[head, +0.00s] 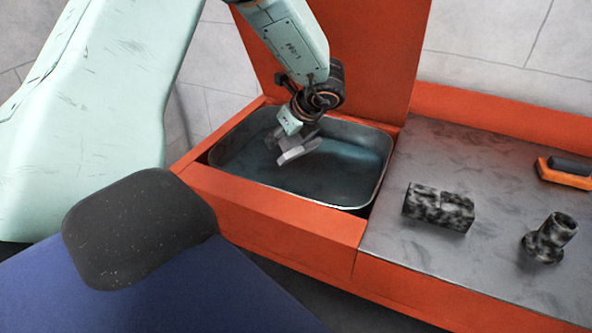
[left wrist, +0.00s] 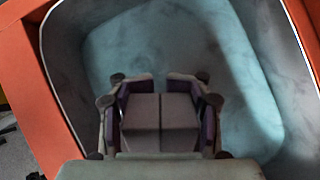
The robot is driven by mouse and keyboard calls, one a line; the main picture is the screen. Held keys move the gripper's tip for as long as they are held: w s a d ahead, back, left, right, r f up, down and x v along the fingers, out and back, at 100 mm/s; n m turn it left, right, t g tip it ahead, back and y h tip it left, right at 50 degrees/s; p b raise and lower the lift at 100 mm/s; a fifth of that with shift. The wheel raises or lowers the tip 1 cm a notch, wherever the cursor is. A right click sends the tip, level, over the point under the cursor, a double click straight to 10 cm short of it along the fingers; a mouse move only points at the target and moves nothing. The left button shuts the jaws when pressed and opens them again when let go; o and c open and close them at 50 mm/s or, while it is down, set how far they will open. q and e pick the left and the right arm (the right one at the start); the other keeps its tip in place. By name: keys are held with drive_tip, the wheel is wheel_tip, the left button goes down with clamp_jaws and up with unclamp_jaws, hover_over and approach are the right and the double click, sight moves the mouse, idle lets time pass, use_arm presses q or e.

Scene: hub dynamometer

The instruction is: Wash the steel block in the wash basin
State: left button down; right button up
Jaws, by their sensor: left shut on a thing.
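My left gripper (head: 293,138) is inside the wash basin (head: 377,187), shut on a plain grey steel block (head: 298,151). In the left wrist view the block (left wrist: 145,123) sits between the two fingers of the gripper (left wrist: 160,105), with a straight line down its middle. Its face looks clean grey there. The basin wall (left wrist: 65,60) surrounds it, with bluish water (left wrist: 150,45) below. I cannot tell whether the block touches the water. My right gripper is not in view.
A grey worktop (head: 400,250) right of the basin holds a black-mottled block (head: 438,206), a mottled flanged part (head: 550,238) and an orange brush-like item (head: 565,174). An orange raised panel (head: 350,60) stands behind the basin. The worktop's front is clear.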

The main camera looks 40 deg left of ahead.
use_arm(q)
drive_tip(key=shift+r+p, duration=1.15)
drive_tip(key=shift+r, duration=0.65)
idle(0.9)
wheel_tip(320, 180, up, 4)
drive_tip(key=p, duration=0.3)
drive_tip(key=shift+f, duration=0.15)
idle(0.5)
wheel_tip(320, 180, down, 7)
drive_tip(key=b, duration=0.5)
drive_tip(key=shift+w+d+r, duration=0.1)
drive_tip(key=shift+w+r, duration=0.05)
drive_tip(key=shift+r, duration=0.05)
